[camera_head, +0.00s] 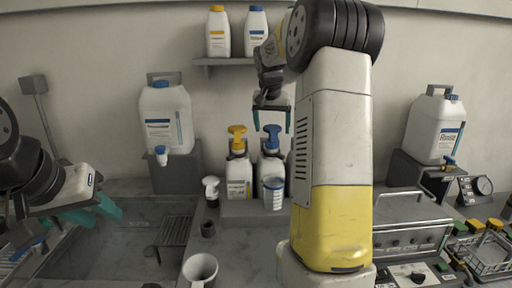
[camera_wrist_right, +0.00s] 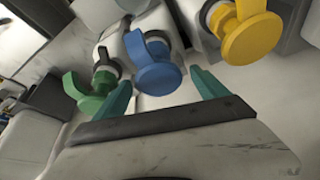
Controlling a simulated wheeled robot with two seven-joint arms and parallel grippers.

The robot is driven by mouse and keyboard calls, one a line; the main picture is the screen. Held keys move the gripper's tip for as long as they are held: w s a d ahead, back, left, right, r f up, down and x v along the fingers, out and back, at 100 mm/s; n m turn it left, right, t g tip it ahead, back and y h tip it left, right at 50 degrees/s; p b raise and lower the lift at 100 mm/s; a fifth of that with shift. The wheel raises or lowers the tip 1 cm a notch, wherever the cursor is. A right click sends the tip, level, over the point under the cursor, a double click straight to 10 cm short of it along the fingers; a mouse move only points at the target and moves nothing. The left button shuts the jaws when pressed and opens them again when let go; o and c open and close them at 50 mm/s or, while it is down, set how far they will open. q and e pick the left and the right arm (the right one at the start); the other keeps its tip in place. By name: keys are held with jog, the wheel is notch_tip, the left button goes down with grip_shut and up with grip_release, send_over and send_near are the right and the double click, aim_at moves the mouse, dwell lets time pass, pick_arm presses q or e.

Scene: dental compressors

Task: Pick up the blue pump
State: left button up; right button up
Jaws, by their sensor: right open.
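The blue pump (camera_head: 272,132) tops a white bottle (camera_head: 266,168) on the counter, right of a similar bottle with a yellow pump (camera_head: 237,136). My right gripper (camera_head: 272,122) hangs open and empty just above the blue pump. In the right wrist view the blue pump (camera_wrist_right: 155,68) lies ahead of and between the open teal fingertips (camera_wrist_right: 163,84), with nothing gripped. A green pump (camera_wrist_right: 95,97) is on one side of it and the yellow pump (camera_wrist_right: 250,35) on the other. My left gripper (camera_head: 97,210) is open and empty at the left, over the sink area.
A clear cup (camera_head: 273,193) stands in front of the blue-pump bottle. White jugs stand left (camera_head: 167,118) and right (camera_head: 435,128). My right arm hides the middle right.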

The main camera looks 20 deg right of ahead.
jog(key=shift+w+d+f, duration=0.1)
jog(key=shift+w+f, duration=0.05)
jog(key=shift+f, duration=0.35)
grip_shut()
